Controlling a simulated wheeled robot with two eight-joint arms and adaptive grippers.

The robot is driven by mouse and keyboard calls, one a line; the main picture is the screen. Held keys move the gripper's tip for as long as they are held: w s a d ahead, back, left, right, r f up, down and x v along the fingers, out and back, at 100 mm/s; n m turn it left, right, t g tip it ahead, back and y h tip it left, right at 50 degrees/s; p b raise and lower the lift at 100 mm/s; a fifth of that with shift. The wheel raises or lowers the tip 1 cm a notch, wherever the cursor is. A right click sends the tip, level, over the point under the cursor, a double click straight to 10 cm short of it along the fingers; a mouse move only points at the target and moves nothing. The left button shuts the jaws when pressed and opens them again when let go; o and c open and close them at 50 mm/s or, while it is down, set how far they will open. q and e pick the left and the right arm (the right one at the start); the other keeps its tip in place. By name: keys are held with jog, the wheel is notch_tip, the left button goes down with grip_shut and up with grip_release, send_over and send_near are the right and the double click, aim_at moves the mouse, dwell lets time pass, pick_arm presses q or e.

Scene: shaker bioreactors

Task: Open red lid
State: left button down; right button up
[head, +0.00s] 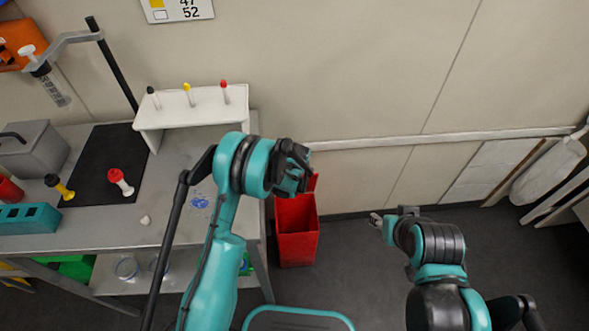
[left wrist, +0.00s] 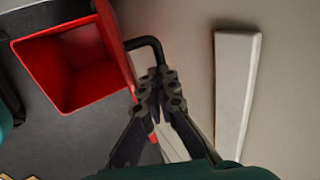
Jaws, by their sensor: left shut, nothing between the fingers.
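The red bin (head: 297,240) stands on the floor against the wall, right of the bench. Its top is open and I see into its empty-looking inside in the left wrist view (left wrist: 75,65). Its red lid (left wrist: 117,40) stands raised along the wall side, mostly hidden by my gripper in the head view. A black bent handle (left wrist: 150,45) sticks out from the lid. My left gripper (left wrist: 160,84) is shut and empty, its fingertips close by the handle; I cannot tell if they touch. My right gripper (head: 376,219) is over the floor, away from the bin, its fingers too small to judge.
The metal bench (head: 105,215) at left carries a white rack (head: 195,112) with several capped tubes, a black mat (head: 105,165), a grey box (head: 35,150) and a teal block (head: 28,218). A pale rail (head: 420,139) runs along the wall.

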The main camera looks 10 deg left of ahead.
pick_arm(q)
jog(key=shift+w+a+g+p, duration=0.2)
jog(key=shift+w+g+p, duration=0.15)
jog(key=shift+w+g, duration=0.45)
jog(key=w, duration=0.2)
jog(key=w+g, duration=0.1)
jog(key=shift+w+a+f+h, duration=0.1)
jog(key=shift+w+a+h, duration=0.15)
jog(key=shift+a+h, duration=0.05)
pick_arm(e)
jog(key=shift+r, duration=0.35)
pick_arm(q)
jog(key=shift+s, duration=0.15)
jog(key=s+p+v, duration=0.1)
jog(key=p+v, duration=0.1)
jog(key=v, duration=0.5)
jog(key=s+p+v, duration=0.2)
jog(key=v, duration=0.5)
jog(key=shift+d+f+p, duration=0.35)
jog(key=shift+d+f, duration=0.05)
jog(key=shift+f, duration=0.1)
pick_arm(e)
jog(key=r, duration=0.3)
jog(key=s+a+r, duration=0.1)
jog(key=r, duration=0.1)
jog(key=shift+s, duration=0.1)
